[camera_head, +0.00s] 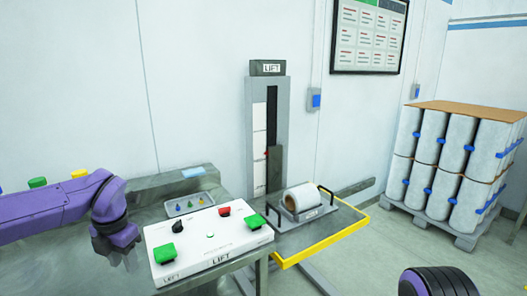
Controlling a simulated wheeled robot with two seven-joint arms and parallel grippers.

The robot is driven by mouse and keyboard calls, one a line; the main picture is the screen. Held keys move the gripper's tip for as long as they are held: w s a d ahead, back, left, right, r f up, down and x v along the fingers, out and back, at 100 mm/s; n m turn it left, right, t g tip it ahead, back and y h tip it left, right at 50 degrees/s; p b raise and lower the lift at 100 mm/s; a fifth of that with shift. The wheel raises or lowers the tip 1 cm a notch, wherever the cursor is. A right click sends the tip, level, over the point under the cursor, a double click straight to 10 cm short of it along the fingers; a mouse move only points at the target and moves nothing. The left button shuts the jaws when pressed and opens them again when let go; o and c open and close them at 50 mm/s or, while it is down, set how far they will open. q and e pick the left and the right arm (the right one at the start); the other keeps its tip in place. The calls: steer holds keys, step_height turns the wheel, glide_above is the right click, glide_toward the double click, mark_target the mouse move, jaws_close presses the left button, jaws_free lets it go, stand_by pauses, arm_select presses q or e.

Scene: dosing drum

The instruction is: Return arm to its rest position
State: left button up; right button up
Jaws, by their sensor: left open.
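My purple left arm comes in from the left, over the grey table. Its gripper (124,257) points down just left of the white LIFT control box (207,247); the fingers are small and dark, open, with nothing seen between them. The box carries green buttons, a red button (224,211) and a black knob (177,226). A dark rounded part with purple bands at the bottom right looks like part of my right arm; its gripper is outside the view.
A grey lift column (282,110) stands behind the box. Its yellow-edged platform (330,247) bears a white drum (303,196) in a handled cradle. A small tray (189,204) lies behind the box. Stacked white drums (423,150) stand on a pallet at the right.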

arm_select(q)
step_height(320, 180, down, 9)
steer(key=w+a+m+t+y, duration=0.2)
steer(key=a+m+t+y, duration=0.1)
steer(key=m+y, duration=0.3)
steer(key=s+d+f+m+t, duration=0.2)
steer(key=s+f+m, duration=0.25)
steer(key=f, duration=0.25)
steer(key=s+d+f+m+t, duration=0.1)
steer(key=s+d+f+m, duration=0.2)
steer(key=f+m, duration=0.4)
steer(key=s+f+m+g+h, duration=0.1)
steer(key=s+f+m, duration=0.2)
steer(key=s, duration=0.5)
steer(key=s+f+m+g+h+b, duration=0.1)
steer(key=s+f+m, duration=0.2)
steer(key=s+f, duration=0.3)
steer(key=s+f+m+g+h, duration=0.1)
steer(key=s+f+m, duration=0.2)
steer(key=s, duration=0.8)
steer(key=shift+s+d+f+g, duration=0.15)
steer(key=shift+d+f+g, duration=0.2)
steer(key=shift+f, duration=0.6)
arm_select(e)
steer(key=shift+w+f, duration=0.35)
steer(key=shift+f, duration=0.4)
